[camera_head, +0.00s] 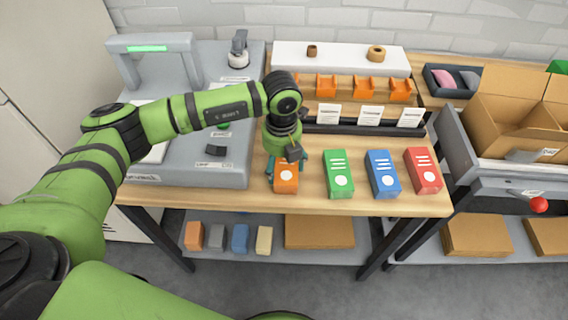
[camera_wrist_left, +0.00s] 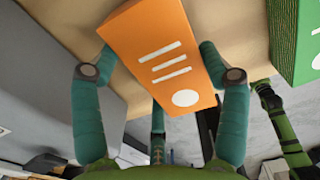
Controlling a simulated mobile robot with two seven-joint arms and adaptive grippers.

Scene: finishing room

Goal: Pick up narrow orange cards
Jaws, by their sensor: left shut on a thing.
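An orange card box (camera_head: 286,176) with white marks stands at the front edge of the wooden table, left of the green box. My left gripper (camera_head: 286,164) is over it from above, and its arm hides part of the box. In the left wrist view, the teal fingers of my left gripper (camera_wrist_left: 155,65) are shut on the two sides of the orange card box (camera_wrist_left: 158,48). White lines and a white dot show on its face. I cannot tell whether it is lifted off the table. My right gripper does not show.
Green (camera_head: 339,176), blue (camera_head: 382,175) and red (camera_head: 423,172) boxes stand in a row to the right. Several orange holders (camera_head: 363,86) and white labels (camera_head: 365,115) lie behind. A grey machine (camera_head: 215,160) is at left, an open cardboard box (camera_head: 512,110) at right.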

